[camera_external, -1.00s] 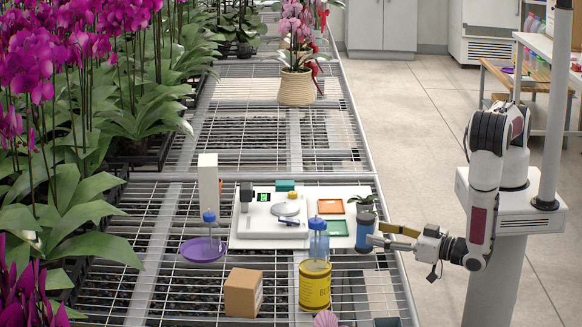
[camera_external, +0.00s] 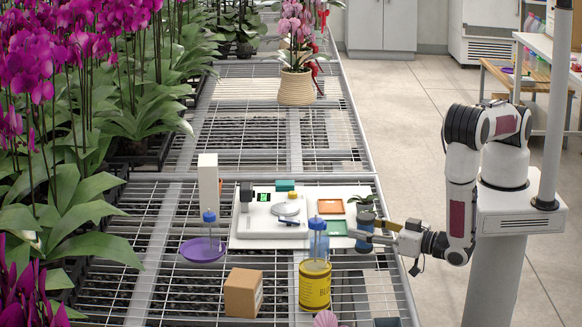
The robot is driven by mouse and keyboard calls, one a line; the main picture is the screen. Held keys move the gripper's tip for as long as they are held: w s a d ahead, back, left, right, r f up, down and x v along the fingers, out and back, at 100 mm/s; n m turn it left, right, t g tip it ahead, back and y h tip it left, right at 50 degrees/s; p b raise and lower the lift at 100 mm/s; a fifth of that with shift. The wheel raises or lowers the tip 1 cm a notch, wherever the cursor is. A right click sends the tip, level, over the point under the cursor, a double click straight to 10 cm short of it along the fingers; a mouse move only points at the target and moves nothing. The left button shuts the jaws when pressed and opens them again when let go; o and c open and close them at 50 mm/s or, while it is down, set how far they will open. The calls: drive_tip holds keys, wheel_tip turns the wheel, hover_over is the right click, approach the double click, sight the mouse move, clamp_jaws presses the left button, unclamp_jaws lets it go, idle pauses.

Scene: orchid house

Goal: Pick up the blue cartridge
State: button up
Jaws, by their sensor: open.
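The blue cartridge, a short blue cylinder (camera_external: 365,226), stands at the right edge of the white board, in front of a small potted plant. My gripper (camera_external: 367,233) is open and level with it, reaching in from the right. Its fingers overlap the cylinder in the picture and hide part of it. I cannot tell whether they touch it or how far they reach around it.
A clear bottle with a blue cap (camera_external: 318,240) and a yellow tin (camera_external: 314,286) stand left of my gripper. A cardboard box (camera_external: 243,293) and a purple saucer (camera_external: 202,250) are farther left.

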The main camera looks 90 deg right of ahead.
idle(0.4)
drive_tip(key=c, duration=1.2)
drive_tip(key=shift+r, duration=0.15)
drive_tip(key=shift+c, duration=0.2)
drive_tip(key=shift+r, duration=4.85)
